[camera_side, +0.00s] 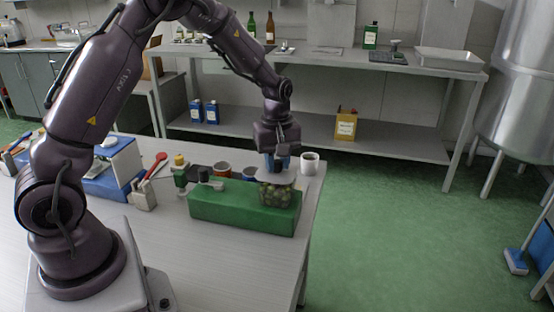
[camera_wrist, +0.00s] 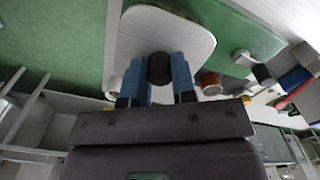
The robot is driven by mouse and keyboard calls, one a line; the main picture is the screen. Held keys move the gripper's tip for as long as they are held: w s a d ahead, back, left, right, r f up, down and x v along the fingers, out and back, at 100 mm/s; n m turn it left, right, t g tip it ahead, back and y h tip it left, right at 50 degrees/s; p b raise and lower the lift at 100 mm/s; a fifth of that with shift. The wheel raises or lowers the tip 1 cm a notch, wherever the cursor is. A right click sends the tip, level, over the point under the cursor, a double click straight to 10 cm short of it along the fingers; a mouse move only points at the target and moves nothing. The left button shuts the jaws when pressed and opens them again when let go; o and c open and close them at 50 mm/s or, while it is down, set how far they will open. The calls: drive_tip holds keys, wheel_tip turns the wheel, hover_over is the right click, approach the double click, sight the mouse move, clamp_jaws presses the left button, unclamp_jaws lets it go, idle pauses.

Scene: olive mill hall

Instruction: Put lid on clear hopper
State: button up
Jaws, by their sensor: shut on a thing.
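The clear hopper (camera_side: 275,192), filled with green olives, stands at the right end of a green machine body (camera_side: 235,206). My gripper (camera_side: 278,163) points down right above the hopper in the side view. In the wrist view its blue fingers (camera_wrist: 160,75) are shut on the round black knob (camera_wrist: 160,68) of a pale, rounded lid (camera_wrist: 190,38). The lid lies across the fingertips and hides the hopper there. In the side view the lid is hard to make out at the hopper's top; I cannot tell whether it touches the rim.
A white mug (camera_side: 310,163) stands close to the right of my gripper. The front of the table is clear.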

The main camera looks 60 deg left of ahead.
sight(277, 161)
drive_tip(key=shift+f, duration=0.75)
idle(0.9)
drive_tip(key=o, duration=1.2)
drive_tip(key=shift+o, duration=0.2)
drive_tip(key=shift+r, duration=0.1)
drive_tip(key=shift+r, duration=2.2)
drive_tip(key=shift+c, duration=0.4)
clamp_jaws()
